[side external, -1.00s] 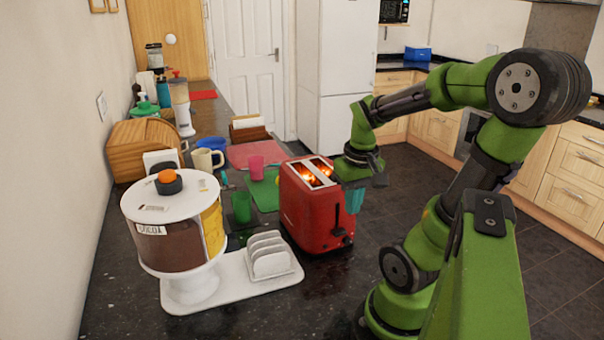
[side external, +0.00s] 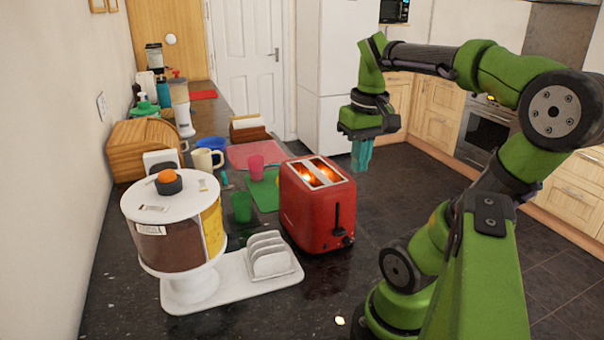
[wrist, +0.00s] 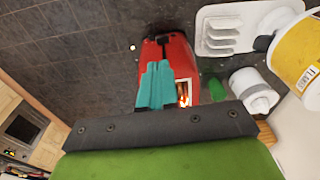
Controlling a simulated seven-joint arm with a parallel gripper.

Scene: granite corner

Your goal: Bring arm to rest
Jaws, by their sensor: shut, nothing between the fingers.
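My gripper (side external: 362,154) hangs fingers down in the air, to the right of and above the red toaster (side external: 318,207) in the side view. Its teal fingers are shut together with nothing between them. In the wrist view the closed fingers (wrist: 156,86) cover part of the toaster (wrist: 180,58). The toaster's slots glow orange. My green arm is folded with its elbow high on the right, and it is clear of the counter objects.
A cocoa dispenser (side external: 172,222) and a white toast rack (side external: 268,258) stand left of the toaster. Cups, a green board (side external: 264,192) and a wooden bread bin (side external: 143,148) lie behind. The floor (side external: 420,185) to the right is open.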

